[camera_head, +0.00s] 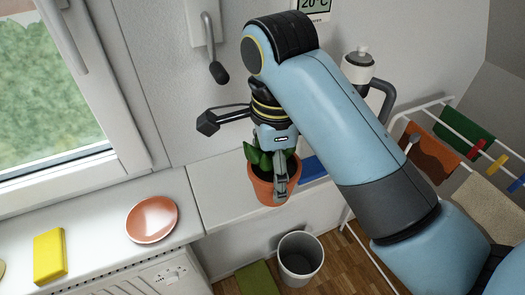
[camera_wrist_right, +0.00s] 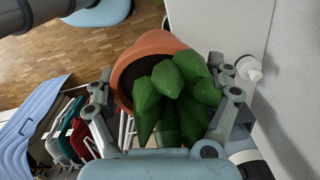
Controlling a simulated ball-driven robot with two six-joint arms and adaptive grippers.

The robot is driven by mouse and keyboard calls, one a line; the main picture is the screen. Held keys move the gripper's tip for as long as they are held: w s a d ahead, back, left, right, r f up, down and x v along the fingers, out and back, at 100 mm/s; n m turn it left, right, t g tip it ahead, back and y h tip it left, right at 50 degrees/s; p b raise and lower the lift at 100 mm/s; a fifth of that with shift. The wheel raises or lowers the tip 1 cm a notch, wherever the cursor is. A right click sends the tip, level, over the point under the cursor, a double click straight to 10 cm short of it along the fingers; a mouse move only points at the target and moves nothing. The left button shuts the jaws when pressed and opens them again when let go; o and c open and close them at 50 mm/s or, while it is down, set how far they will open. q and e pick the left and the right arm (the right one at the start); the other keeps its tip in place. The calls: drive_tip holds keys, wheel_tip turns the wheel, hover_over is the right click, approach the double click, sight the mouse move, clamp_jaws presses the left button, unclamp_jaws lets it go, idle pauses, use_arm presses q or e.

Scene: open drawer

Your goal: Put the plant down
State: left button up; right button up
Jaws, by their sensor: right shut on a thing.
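The plant, green leaves in a terracotta pot (camera_head: 268,188), shows in the middle of the head view in front of a white shelf. My right gripper (camera_head: 281,180) is shut on the pot, with one finger visible across its front. In the right wrist view the plant (camera_wrist_right: 180,90) fills the middle, its pot rim between the two fingers of my right gripper (camera_wrist_right: 165,115). Whether the pot touches the surface below it I cannot tell. My left gripper does not show.
A white shelf (camera_head: 215,185) runs along the wall, with a blue item (camera_head: 313,168) right of the pot. A red plate (camera_head: 152,219) and a yellow sponge (camera_head: 49,256) lie on the left counter. A bin (camera_head: 300,258) stands on the floor. A drying rack (camera_head: 440,118) stands right.

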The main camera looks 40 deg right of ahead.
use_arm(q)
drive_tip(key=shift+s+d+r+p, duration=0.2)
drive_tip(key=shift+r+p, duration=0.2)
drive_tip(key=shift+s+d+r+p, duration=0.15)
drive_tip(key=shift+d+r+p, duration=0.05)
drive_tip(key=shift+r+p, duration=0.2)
use_arm(e)
drive_tip(key=shift+w+d+f, duration=0.2)
drive_tip(key=shift+w+f, duration=1.15)
drive_tip(key=shift+f, duration=0.1)
drive_tip(key=shift+w+d+f, duration=0.25)
drive_tip(key=shift+w+f, duration=1.1)
drive_tip(key=shift+f, duration=0.1)
drive_tip(key=shift+w+d+f, duration=0.2)
drive_tip(key=shift+w+f, duration=1.15)
drive_tip(key=shift+f, duration=0.1)
drive_tip(key=shift+f, duration=0.1)
drive_tip(key=o, duration=1.5)
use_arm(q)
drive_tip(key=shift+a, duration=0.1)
